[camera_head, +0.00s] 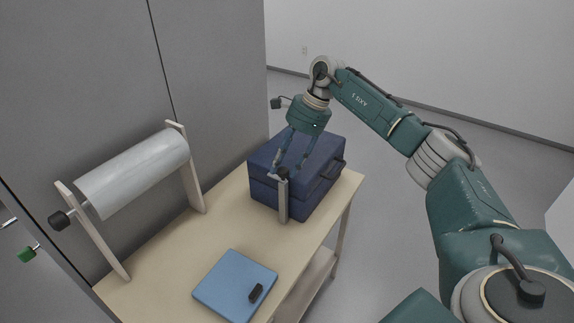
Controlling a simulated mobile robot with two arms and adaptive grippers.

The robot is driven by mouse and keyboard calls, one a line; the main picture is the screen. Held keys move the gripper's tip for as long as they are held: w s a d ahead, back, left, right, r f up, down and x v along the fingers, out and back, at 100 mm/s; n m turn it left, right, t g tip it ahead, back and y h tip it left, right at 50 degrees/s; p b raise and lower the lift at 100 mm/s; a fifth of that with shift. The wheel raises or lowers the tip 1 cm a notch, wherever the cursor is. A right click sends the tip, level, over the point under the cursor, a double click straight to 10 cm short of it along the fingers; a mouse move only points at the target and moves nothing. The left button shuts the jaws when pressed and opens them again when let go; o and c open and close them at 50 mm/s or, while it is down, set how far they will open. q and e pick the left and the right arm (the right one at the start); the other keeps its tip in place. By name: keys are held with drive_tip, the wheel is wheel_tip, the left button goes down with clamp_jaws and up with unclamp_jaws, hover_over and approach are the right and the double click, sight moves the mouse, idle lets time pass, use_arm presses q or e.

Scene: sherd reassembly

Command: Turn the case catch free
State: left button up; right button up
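The dark blue case (318,180) stands shut at the far end of the wooden table. My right gripper (288,170) points down over the case at this knob. My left gripper is not in view.
A white roll (135,175) on a wooden stand is at the table's left. A blue flat board (225,280) with a black grip lies at the table's (165,270) near side. A grey wall panel stands behind. The table is bare between board and case.

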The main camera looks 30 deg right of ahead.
drive_tip(key=shift+a+f, duration=0.1)
drive_tip(key=shift+f, duration=0.1)
drive_tip(key=shift+s+d+r, duration=0.1)
drive_tip(key=shift+d+r, duration=0.15)
drive_tip(key=shift+r, duration=0.25)
drive_tip(key=v, duration=1.1)
drive_tip(key=shift+a, duration=0.1)
